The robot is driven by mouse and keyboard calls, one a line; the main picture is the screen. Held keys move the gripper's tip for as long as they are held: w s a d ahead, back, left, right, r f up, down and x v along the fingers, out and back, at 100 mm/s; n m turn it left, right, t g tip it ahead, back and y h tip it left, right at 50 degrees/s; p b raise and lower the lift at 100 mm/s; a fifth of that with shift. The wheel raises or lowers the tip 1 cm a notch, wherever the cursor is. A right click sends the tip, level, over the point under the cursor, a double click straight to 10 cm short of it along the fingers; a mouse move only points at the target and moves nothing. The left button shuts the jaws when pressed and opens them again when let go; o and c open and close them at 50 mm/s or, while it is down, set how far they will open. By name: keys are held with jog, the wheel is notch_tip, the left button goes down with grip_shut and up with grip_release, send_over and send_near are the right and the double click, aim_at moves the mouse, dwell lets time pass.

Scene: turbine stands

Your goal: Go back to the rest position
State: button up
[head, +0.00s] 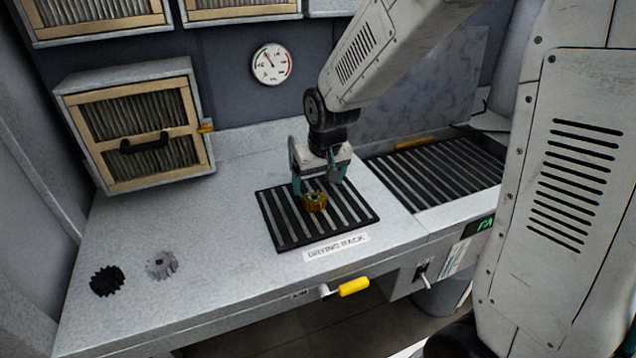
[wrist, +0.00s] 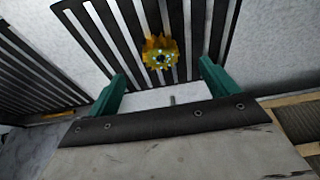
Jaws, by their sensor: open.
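My gripper (head: 318,182) is over the drying rack, pointing down, with its two teal fingers apart. In the wrist view my gripper (wrist: 160,88) shows the same wide gap with nothing held in it. A yellow-brown gear (head: 314,202) lies on the black slatted drying rack (head: 290,238), just below the fingers. The gear (wrist: 161,53) also shows in the wrist view, beyond the fingertips on the slats of the rack (wrist: 100,40). The exact height of the fingers above the gear is hard to tell.
A black gear (head: 107,281) and a grey gear (head: 161,265) lie on the bench at the left. A filter box (head: 135,130) stands at the back left. A larger slatted grate (head: 440,172) is at the right. A yellow handle (head: 354,286) juts from the bench front.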

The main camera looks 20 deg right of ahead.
dwell(0.4)
jog(key=s, duration=0.1)
jog(key=s+f+g, duration=0.1)
jog(key=s, duration=0.1)
jog(key=shift+s+d+g, duration=0.1)
jog(key=shift+g, duration=0.2)
jog(key=s+d+r, duration=0.1)
jog(key=s+r, duration=0.6)
jog(key=s, duration=0.5)
jog(key=s+d+r, duration=0.1)
jog(key=s+r, duration=0.6)
jog(key=s, duration=0.5)
jog(key=shift+s+d+r, duration=0.2)
jog(key=shift+d, duration=0.2)
